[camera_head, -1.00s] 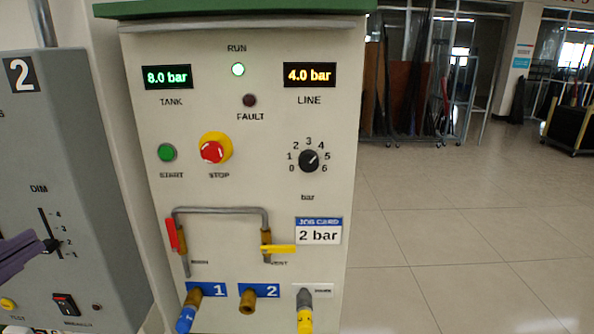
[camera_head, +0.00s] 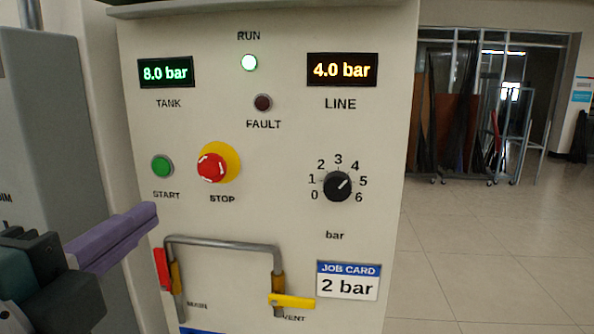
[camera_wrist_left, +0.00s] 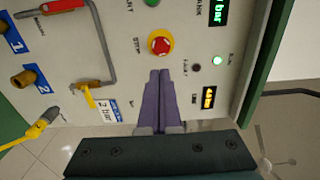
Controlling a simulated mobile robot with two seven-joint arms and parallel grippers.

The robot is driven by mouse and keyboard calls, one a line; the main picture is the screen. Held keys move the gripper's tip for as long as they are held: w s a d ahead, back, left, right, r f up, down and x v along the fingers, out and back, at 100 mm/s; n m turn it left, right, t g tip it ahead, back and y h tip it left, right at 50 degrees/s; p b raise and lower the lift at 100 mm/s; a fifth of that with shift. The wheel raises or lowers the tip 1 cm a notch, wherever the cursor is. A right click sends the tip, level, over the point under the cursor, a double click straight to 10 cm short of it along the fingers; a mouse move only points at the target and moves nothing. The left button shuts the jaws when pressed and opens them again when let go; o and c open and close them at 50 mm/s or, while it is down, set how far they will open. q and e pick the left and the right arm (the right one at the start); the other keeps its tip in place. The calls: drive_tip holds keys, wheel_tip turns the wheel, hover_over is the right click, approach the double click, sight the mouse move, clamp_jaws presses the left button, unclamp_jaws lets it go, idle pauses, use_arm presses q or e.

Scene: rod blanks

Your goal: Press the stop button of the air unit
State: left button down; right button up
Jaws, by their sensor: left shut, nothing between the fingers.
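The air unit (camera_head: 290,215) is a cream panel facing me. Its stop button (camera_head: 212,167) is a red knob on a yellow round base, labelled STOP, and it also shows in the left wrist view (camera_wrist_left: 161,45). My left gripper (camera_head: 150,215) has purple fingers, shut and empty. In the head view it is below and left of the stop button, in front of the panel's left edge. In the left wrist view the fingertips point toward the stop button, with a gap in the picture. My right gripper is not in view.
The green start button (camera_head: 162,166) is left of the stop button. A pipe (camera_head: 225,242) with a red lever (camera_head: 161,268) and a yellow lever (camera_head: 293,301) sticks out below. The pressure knob (camera_head: 338,186) is to the right. The RUN lamp (camera_head: 249,63) is lit; TANK reads 8.0 bar, LINE 4.0 bar.

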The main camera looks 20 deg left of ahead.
sight(210, 170)
use_arm(q)
drive_tip(key=p+x, duration=0.3)
drive_tip(key=x, duration=0.9)
drive_tip(key=shift+w+a, duration=0.2)
drive_tip(key=shift+w, duration=0.35)
